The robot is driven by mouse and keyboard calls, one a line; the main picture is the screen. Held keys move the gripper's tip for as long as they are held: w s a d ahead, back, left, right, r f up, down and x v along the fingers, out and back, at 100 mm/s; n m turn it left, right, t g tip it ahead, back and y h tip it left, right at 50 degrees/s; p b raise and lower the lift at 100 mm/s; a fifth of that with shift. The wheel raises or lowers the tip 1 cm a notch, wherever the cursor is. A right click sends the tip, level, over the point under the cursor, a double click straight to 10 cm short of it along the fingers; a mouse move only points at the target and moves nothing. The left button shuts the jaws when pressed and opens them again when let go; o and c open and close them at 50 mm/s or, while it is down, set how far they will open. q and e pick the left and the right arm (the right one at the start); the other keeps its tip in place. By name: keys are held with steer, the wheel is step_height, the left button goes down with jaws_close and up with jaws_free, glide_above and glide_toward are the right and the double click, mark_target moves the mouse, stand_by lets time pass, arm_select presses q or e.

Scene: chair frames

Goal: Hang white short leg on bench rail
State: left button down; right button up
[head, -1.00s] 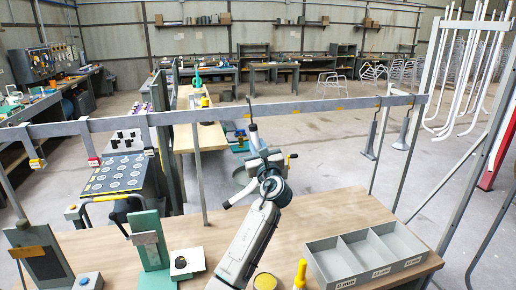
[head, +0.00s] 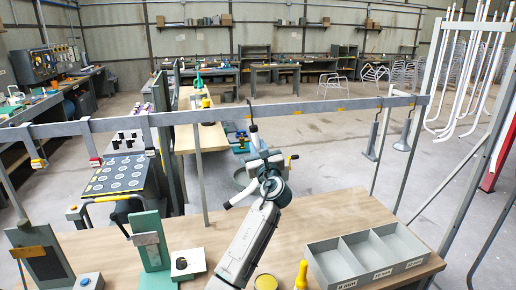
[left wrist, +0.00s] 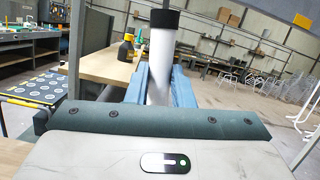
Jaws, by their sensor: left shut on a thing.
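My left gripper (head: 262,163) is in the middle of the head view, just below the long grey bench rail (head: 320,107). In the left wrist view its blue-grey fingers are shut on a white tube with a black cap, the white short leg (left wrist: 160,65). The leg stands nearly upright there, its lower end hidden by the gripper. A white piece (head: 240,193) sticks out lower left of the gripper. My right gripper is not in view.
A grey divided tray (head: 316,262) stands at the bench's right. A yellow bottle (head: 301,275) and green stands (head: 152,242) are along the front. Grey pieces (head: 373,138) hang near the rail's right end. Tagged hangers (head: 38,163) hang at its left. The bench middle is clear.

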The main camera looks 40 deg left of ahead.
arm_select(q)
steer(key=shift+f+b, duration=0.55)
steer(key=shift+f, duration=0.35)
steer(key=c, duration=1.2)
jaws_free()
steer(key=shift+s+d, duration=0.1)
steer(key=p+v, duration=0.1)
steer(key=v, duration=0.3)
steer(key=shift+v, duration=1.95)
